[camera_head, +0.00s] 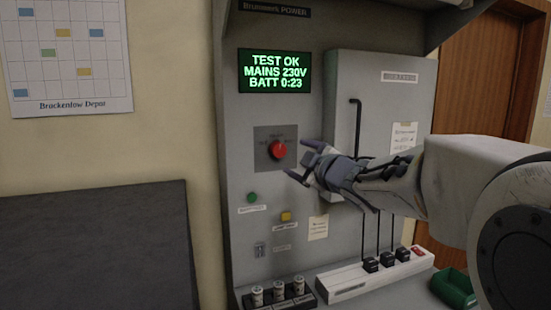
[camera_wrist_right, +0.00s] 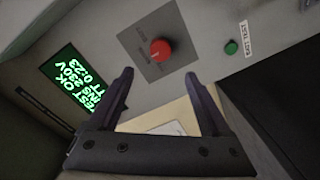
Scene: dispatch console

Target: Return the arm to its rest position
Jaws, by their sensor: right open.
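My right gripper (camera_head: 300,163) is open and empty in front of the console panel (camera_head: 237,130), just right of the red knob (camera_head: 278,149). In the right wrist view the two fingers of my right gripper (camera_wrist_right: 158,98) are spread apart with nothing between them. The red knob (camera_wrist_right: 161,50) shows beyond the fingertips, on its dark square plate, apart from them. My right arm (camera_head: 450,180) reaches in from the right. My left gripper is not in either view.
A lit display (camera_head: 274,72) reads TEST OK, MAINS 230V, BATT 0:23. Below the knob are a green button (camera_head: 252,198) and a yellow button (camera_head: 286,216). A breaker cabinet (camera_head: 385,75) stands behind my arm. A power strip (camera_head: 350,282) and green tray (camera_head: 455,289) sit below.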

